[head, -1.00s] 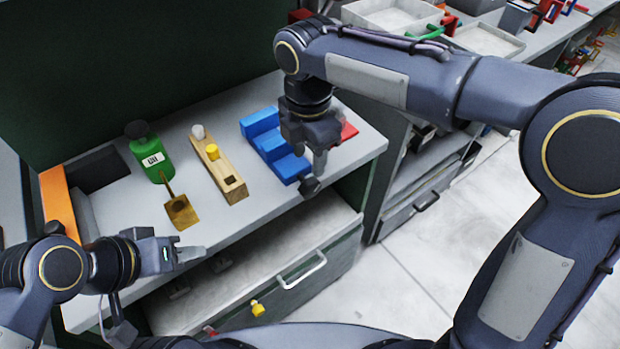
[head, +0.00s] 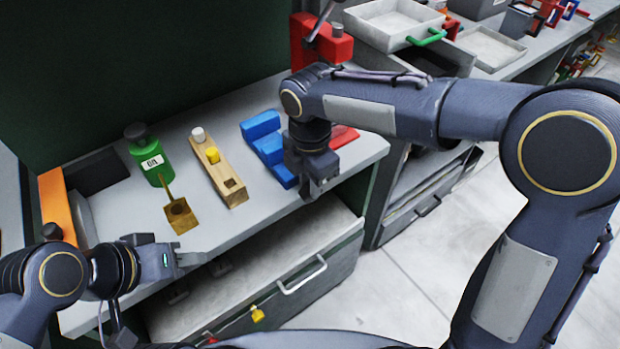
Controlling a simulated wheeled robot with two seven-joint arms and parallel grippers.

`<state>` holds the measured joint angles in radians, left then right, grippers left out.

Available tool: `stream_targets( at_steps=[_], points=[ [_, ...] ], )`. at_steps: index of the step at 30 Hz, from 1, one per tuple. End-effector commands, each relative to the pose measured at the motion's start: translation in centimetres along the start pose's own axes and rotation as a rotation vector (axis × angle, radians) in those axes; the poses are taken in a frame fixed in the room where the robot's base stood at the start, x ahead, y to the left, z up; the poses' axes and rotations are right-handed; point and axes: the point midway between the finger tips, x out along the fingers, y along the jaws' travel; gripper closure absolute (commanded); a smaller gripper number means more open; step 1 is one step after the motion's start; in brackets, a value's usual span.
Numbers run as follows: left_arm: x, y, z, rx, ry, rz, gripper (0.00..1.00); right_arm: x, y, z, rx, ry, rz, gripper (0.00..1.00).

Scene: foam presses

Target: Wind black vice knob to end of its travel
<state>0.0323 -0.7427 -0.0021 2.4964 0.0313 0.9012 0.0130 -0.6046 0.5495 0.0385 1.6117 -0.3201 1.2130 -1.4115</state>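A blue stepped block (head: 266,148), which looks like the vice, sits on the grey bench near its right end. My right gripper (head: 308,188) points down at the block's right front corner, close to the bench's front edge. I cannot make out the black knob apart from the dark fingers; it seems hidden at or behind them. Whether the fingers are closed or touch the knob does not show. My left gripper (head: 192,262) is low at the bench's front left edge, away from the block, with nothing visible in it.
A green bottle (head: 150,158), a brass scoop-like piece (head: 180,214) and a wooden block with white and yellow pegs (head: 220,178) stand left of the blue block. A red piece (head: 343,136) lies behind my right gripper. An open drawer (head: 325,243) juts out below the bench.

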Motion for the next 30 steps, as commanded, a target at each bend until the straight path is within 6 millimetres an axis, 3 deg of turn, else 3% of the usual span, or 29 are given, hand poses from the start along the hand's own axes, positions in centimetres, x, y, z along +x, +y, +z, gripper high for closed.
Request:
stream_targets(
  at_steps=[4,14,30],
  points=[
    [0.0,0.0,0.0,0.000,0.000,0.000,0.64,0.0,0.0,0.0,0.000,0.000,0.000,1.00],
    [-0.6,0.3,-0.3,0.000,0.000,0.000,0.64,-0.2,0.0,0.4,0.004,0.066,-0.002,1.00],
    [-1.6,0.7,-0.8,0.000,0.000,0.000,0.64,0.3,0.0,1.7,0.006,0.445,0.000,1.00]
  ],
)
